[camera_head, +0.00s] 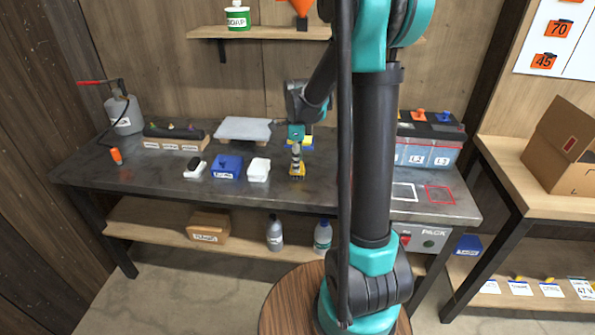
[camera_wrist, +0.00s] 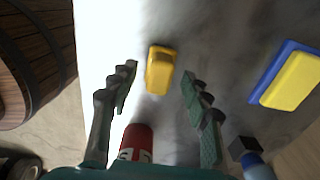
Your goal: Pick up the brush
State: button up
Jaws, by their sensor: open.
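My gripper (camera_head: 296,158) hangs low over the dark workbench (camera_head: 330,186). In the wrist view its two fingers (camera_wrist: 158,90) are spread apart and empty. A small yellow piece (camera_wrist: 160,70) shows ahead, between the lines of the fingers and apart from both. It seems to be the yellow thing (camera_head: 297,177) just under my gripper in the head view. It may be the brush, but its shape is too small to be sure. A black-topped white item (camera_head: 195,169) lies further left on the bench and also looks somewhat brush-like.
A blue labelled box (camera_head: 228,167) and a white block (camera_head: 258,171) stand close left of my gripper. A blue and yellow block (camera_wrist: 288,78) lies to the right in the wrist view, with a red labelled cylinder (camera_wrist: 136,141) near the bottom. A battery (camera_head: 428,150) stands at the right.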

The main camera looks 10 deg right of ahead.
jog(key=shift+f, duration=0.7)
jog(key=shift+c, duration=0.4)
grip_shut()
jog(key=shift+r, duration=0.1)
notch_tip(320, 180, up, 20)
